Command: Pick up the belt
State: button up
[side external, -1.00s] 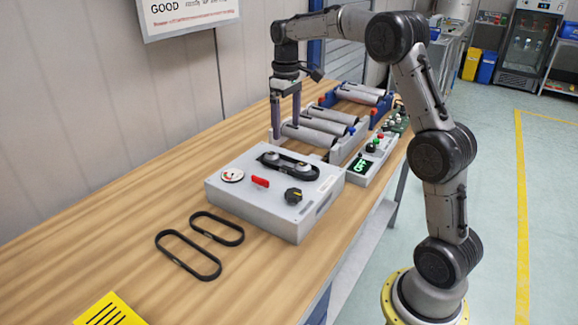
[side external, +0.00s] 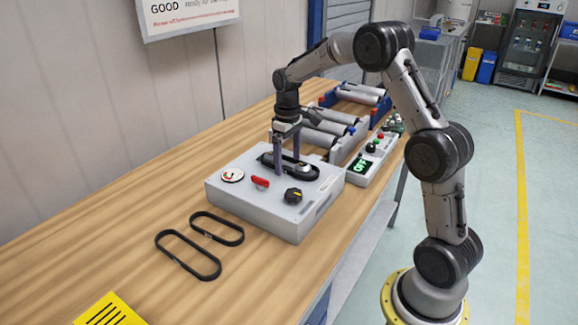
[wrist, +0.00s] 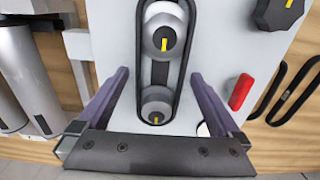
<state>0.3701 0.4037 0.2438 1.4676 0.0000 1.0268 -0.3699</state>
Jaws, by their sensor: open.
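A black belt (wrist: 186,62) runs around two round grey pulleys (wrist: 162,38) on top of a light grey box (side external: 235,200). My gripper (side external: 287,168) is open and points down over the belt. In the wrist view its two purple-grey fingers (wrist: 160,78) stand on either side of the belt, apart from it, near one pulley. Nothing is held between them. Two more black belts lie loose on the wooden table, a larger one (side external: 187,267) and a smaller one (side external: 218,242). How high the fingertips are above the box is hard to tell.
The box also carries a red switch (side external: 260,183), a black knob (side external: 293,195) and a dial (side external: 232,176). A yellow card (side external: 108,310) lies at the front. The table's left side is clear.

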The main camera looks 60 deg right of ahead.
jog(key=c, duration=1.3)
jog(key=shift+r, duration=0.1)
jog(key=shift+r, duration=0.5)
notch_tip(320, 180, up, 2)
jog(key=shift+r, duration=0.1)
jog(key=s+a+r, duration=0.1)
jog(key=s+r, duration=0.2)
jog(key=s, duration=0.1)
jog(key=s+a+r, duration=0.2)
jog(key=s+r, duration=0.1)
jog(key=s, duration=0.1)
jog(key=s+a+r, duration=0.2)
jog(key=s+r, duration=0.1)
jog(key=s, duration=0.2)
jog(key=shift+r, duration=0.35)
